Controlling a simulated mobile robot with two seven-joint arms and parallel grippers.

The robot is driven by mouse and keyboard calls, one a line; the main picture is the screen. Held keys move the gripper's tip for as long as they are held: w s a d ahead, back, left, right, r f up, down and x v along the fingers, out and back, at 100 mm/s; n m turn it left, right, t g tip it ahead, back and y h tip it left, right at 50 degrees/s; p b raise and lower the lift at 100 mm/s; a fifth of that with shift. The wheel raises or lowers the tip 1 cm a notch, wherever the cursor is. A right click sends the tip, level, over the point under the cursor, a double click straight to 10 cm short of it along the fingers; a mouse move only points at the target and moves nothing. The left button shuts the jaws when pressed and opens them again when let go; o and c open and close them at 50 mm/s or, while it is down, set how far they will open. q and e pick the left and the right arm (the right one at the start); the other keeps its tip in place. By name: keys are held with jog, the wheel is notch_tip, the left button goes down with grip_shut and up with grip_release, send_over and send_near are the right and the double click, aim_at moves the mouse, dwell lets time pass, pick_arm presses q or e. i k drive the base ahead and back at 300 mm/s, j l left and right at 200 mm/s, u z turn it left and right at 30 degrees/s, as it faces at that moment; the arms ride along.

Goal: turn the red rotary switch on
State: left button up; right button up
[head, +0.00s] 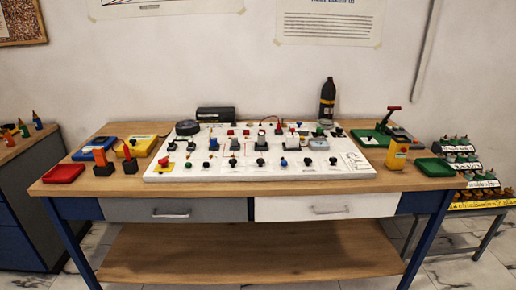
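A white panel board (225,177) lies on the wooden workbench (370,184) and carries many small knobs, switches and buttons. Several small red parts show on it, including one at the left on a yellow base (164,162). The parts are too small to tell which one is the red rotary switch or which way it is turned. A larger red handle (393,109) stands up from a green base (371,138) at the board's right. Neither of my grippers is in view.
A red tray (64,173) and colored blocks stand at the bench's left. A yellow bottle-like object (397,153) and a green tray (435,167) are at the right. A black bottle (327,100) stands behind the board. The bench's front strip is mostly clear.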

aim_at(163, 161)
jog(key=i+j+z, duration=0.15)
jog(key=j, duration=0.2)
jog(key=i+j+z, duration=0.2)
jog(key=j, duration=0.2)
jog(key=i+j+z, duration=0.15)
jog(key=j, duration=0.2)
jog(key=j+z, duration=0.15)
jog(key=j, duration=0.25)
jog(key=i, duration=0.05)
